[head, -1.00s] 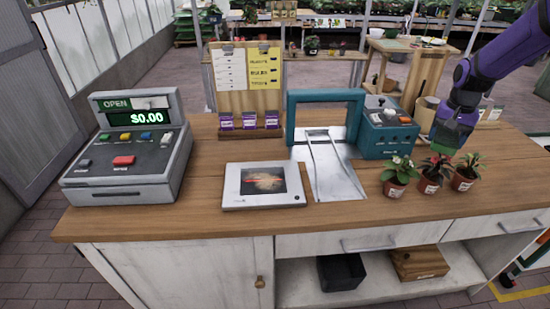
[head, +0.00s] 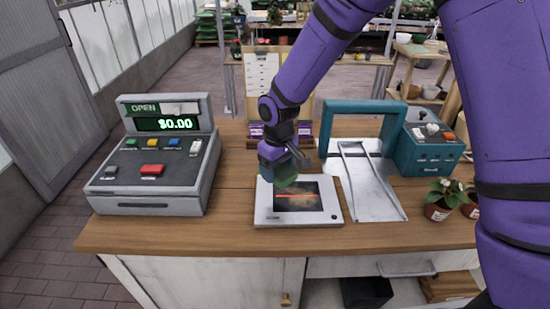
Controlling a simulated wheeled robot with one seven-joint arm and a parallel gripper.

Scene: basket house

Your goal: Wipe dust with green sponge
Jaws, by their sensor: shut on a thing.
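My gripper (head: 282,168) is shut on the green sponge (head: 286,180). It holds the sponge over the upper left part of a flat white device (head: 325,213) with a dark screen (head: 306,197). Brownish dust covers part of the screen, and a red-orange streak shows across it. The sponge hides the screen's upper left corner. I cannot tell whether the sponge touches the surface.
A grey cash register (head: 155,165) stands to the left. A teal arch (head: 370,108) over a metal plate (head: 374,195) and a teal box (head: 428,150) stand to the right. Potted plants (head: 440,200) sit at the right, partly behind my arm. Purple packets (head: 304,132) stand behind.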

